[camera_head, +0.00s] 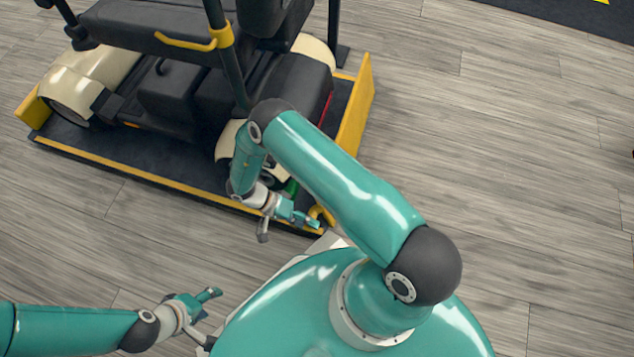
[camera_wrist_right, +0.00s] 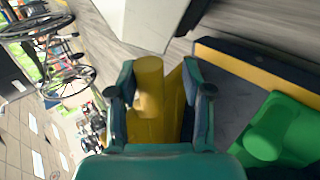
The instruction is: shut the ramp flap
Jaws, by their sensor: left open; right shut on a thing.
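The ramp flap (camera_head: 355,105) is a yellow panel along the right end of the dark platform (camera_head: 140,165). It stands raised from the platform, but I cannot tell whether it is fully upright. My right arm hides its middle. My right gripper (camera_head: 313,221) is at the flap's near end, shut on a yellow handle (camera_head: 327,213). In the right wrist view the yellow handle (camera_wrist_right: 149,88) sits between the fingers. A latch cannot be made out. My left gripper (camera_head: 207,297) is open and empty, low over the floor at the lower left.
A cream and black scooter (camera_head: 185,90) stands on the platform, with a yellow-gripped bar across it. A green part (camera_wrist_right: 275,135) lies close right of my right gripper. A pale block (camera_wrist_right: 145,22) is ahead of it. The wood floor (camera_head: 500,150) to the right is clear.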

